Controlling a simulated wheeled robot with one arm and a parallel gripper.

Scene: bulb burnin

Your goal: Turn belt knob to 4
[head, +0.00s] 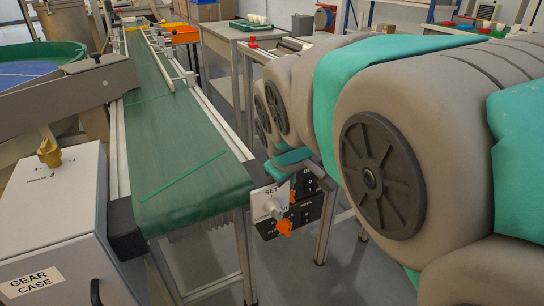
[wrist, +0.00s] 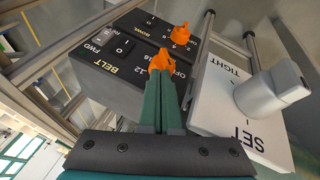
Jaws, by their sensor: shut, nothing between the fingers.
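The belt knob (wrist: 162,62) is orange and sits on a black control box (wrist: 108,72) marked BELT, with a FWD switch, in the wrist view. Printed marks, including OFF, show around it; its pointer direction is unclear. My gripper (wrist: 158,82) has its teal fingers shut together, with nothing between them. The tips are right at the belt knob in the picture and hide its lower part; I cannot tell whether they touch. In the head view an orange knob (head: 284,227) shows below my wrist, but the fingertips cannot be made out there.
A second orange knob (wrist: 181,35) is on the adjoining black box. A white SET/TIGHT panel (wrist: 218,90) with a big grey knob (wrist: 268,92) stands close on the right. The green conveyor (head: 175,140) and the gear case (head: 60,225) lie left of my arm.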

